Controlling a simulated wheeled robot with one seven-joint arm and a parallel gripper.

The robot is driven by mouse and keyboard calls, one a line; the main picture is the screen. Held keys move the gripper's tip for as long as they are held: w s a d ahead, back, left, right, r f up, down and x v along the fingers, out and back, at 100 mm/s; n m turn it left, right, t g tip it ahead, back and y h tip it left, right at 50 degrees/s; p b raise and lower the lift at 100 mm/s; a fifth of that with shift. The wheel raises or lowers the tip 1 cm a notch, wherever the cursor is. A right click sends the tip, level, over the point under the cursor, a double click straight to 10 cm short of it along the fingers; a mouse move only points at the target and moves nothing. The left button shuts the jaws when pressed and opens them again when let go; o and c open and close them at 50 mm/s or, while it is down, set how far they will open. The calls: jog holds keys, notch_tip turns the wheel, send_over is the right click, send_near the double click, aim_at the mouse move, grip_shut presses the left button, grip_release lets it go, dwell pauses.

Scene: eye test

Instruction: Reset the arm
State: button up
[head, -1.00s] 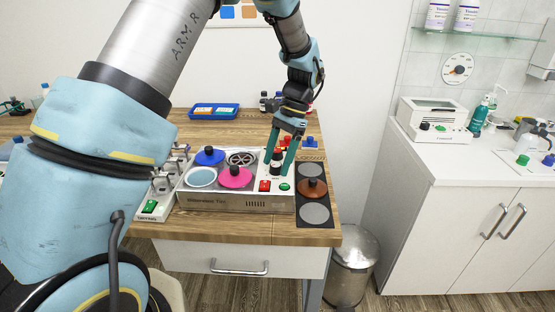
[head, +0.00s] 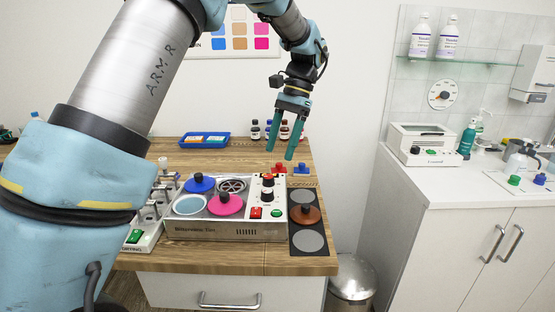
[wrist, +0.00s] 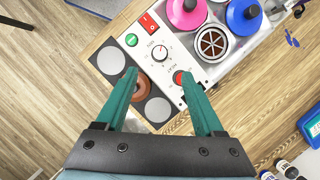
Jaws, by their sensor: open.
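My gripper (head: 281,153) is open and empty in the head view, raised above the wooden table (head: 165,258) with its fingers pointing down. Below it is the white-and-steel bath unit (head: 230,230) with a control panel. The panel carries a red-marked knob (head: 267,181), a dark dial knob, a red switch (head: 256,212) and a green button (head: 276,213). In the wrist view the two teal fingers (wrist: 159,76) are spread apart, with the panel (wrist: 165,35) beyond and between them. Nothing is between the fingertips.
A blue lid (head: 200,185) and a pink lid (head: 225,205) sit on the unit. A brown lid (head: 305,215) rests on a dark strip at its right. A blue tray (head: 204,140) and several small bottles (head: 270,132) stand behind. The air around my gripper is free.

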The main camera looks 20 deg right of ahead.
dwell(0.4)
jog(key=w+a+f+n+h, duration=0.1)
jog(key=a+f+n+h, duration=0.15)
jog(key=a, duration=0.75)
jog(key=w+a+f+n+h, duration=0.15)
jog(key=a+n, duration=0.25)
jog(key=a, duration=0.5)
jog(key=s+a+f+n+t, duration=0.1)
jog(key=s+a+n, duration=0.2)
jog(key=a, duration=0.4)
jog(key=s+a+f+n+t, duration=0.1)
jog(key=s+a+n+t, duration=0.1)
jog(key=s+a, duration=0.3)
jog(key=a+n, duration=0.1)
jog(key=a, duration=0.2)
jog(key=shift+a+f+n+h, duration=0.3)
jog(key=shift+f+n, duration=0.05)
jog(key=shift+f, duration=0.05)
